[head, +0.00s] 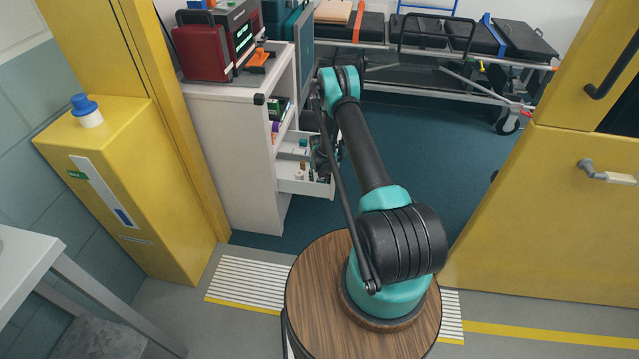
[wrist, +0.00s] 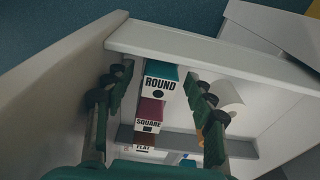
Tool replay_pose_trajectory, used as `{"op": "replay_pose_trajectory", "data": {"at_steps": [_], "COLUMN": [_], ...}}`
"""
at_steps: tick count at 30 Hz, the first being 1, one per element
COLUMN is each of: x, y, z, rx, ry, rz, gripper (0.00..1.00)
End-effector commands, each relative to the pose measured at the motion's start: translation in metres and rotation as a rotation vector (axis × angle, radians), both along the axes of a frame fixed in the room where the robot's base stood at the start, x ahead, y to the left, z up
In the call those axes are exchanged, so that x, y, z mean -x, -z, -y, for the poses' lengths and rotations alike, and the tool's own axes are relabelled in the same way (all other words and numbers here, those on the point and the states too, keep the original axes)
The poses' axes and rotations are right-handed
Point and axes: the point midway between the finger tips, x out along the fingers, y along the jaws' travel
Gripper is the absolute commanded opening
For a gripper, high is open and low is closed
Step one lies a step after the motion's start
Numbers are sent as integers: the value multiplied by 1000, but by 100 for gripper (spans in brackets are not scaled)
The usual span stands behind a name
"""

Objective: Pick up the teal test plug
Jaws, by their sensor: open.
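In the wrist view a teal block (wrist: 163,69), which looks like the teal test plug, stands in a white drawer (wrist: 215,58) behind a white label reading "ROUND". My gripper (wrist: 163,84) is open, with one dark green finger to each side of the teal block and visible gaps between. Whether the fingers are level with it in depth I cannot tell. Below it in the picture is a maroon block (wrist: 150,108) labelled "SQUARE", then a brown one labelled "FLAT". In the head view my gripper (head: 322,158) is at the open drawer (head: 303,187), partly hidden by my arm.
A white roll (wrist: 230,96) lies right of the right finger, close to it. The drawer walls rise around the items. In the head view the drawer belongs to a white cabinet (head: 235,150) beside a yellow post. A stretcher (head: 440,45) stands behind; blue floor is clear to the right.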

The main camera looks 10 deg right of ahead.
Motion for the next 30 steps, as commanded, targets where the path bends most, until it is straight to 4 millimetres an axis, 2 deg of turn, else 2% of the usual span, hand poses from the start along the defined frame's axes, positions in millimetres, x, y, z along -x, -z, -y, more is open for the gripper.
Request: {"op": "replay_pose_trajectory", "data": {"at_steps": [2, 14, 23, 30], "x": [0, 0, 0, 0], "y": [0, 0, -2, -20], "z": [0, 0, 0, 0], "rx": [0, 0, 0, 0], "ry": [0, 0, 0, 0], "rz": [0, 0, 0, 0], "gripper": [51, 2, 2, 2]}}
